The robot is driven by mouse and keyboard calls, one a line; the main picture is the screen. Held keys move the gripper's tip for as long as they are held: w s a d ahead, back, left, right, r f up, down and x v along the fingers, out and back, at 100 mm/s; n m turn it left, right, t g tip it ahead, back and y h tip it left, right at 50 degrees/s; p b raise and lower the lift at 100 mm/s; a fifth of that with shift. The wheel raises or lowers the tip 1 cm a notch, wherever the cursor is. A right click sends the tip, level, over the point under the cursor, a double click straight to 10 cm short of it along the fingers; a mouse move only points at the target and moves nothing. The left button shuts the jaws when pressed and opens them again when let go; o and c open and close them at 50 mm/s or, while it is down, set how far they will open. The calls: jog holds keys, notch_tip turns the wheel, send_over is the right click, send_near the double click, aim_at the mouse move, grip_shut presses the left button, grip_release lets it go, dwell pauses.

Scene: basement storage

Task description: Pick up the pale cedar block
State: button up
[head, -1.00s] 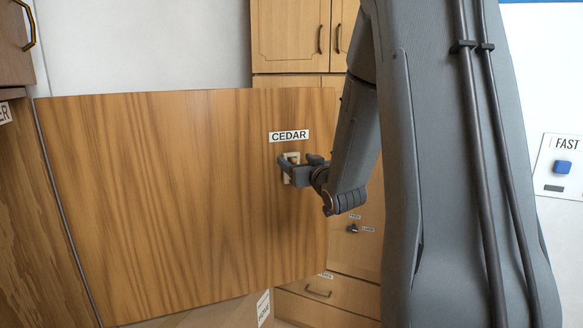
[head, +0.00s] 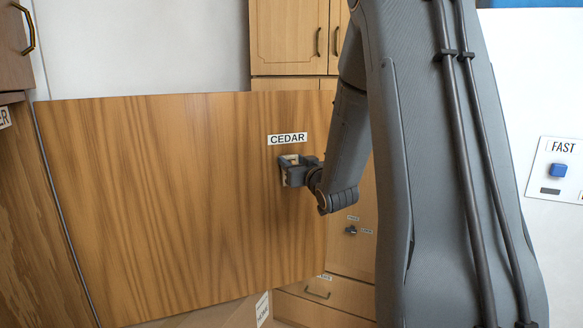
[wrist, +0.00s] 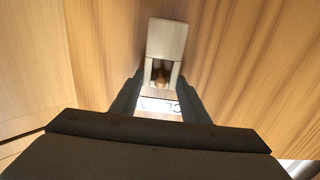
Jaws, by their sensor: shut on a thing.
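A large wooden door (head: 170,200) stands swung out, with a "CEDAR" label (head: 287,139) near its right edge. A pale handle (head: 289,158) sits just below the label. My gripper (head: 288,170) is shut on this handle, with its fingers around it. The wrist view shows the pale handle (wrist: 166,40) between the two dark fingers (wrist: 160,88), close to the wood. I see no loose pale cedar block in either view.
Tall light wooden cabinets (head: 290,40) stand behind the door. A small knob (head: 351,230) and a drawer handle (head: 318,294) show to its right. A "FAST" panel with a blue button (head: 558,170) is on the right wall. A dark cabinet (head: 12,50) is at far left.

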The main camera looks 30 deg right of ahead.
jog(key=shift+r, duration=0.5)
jog(key=s+a+p, duration=0.1)
jog(key=s+p, duration=1.3)
jog(key=s, duration=0.3)
jog(key=shift+s+a+r, duration=0.25)
jog(key=shift+s, duration=0.15)
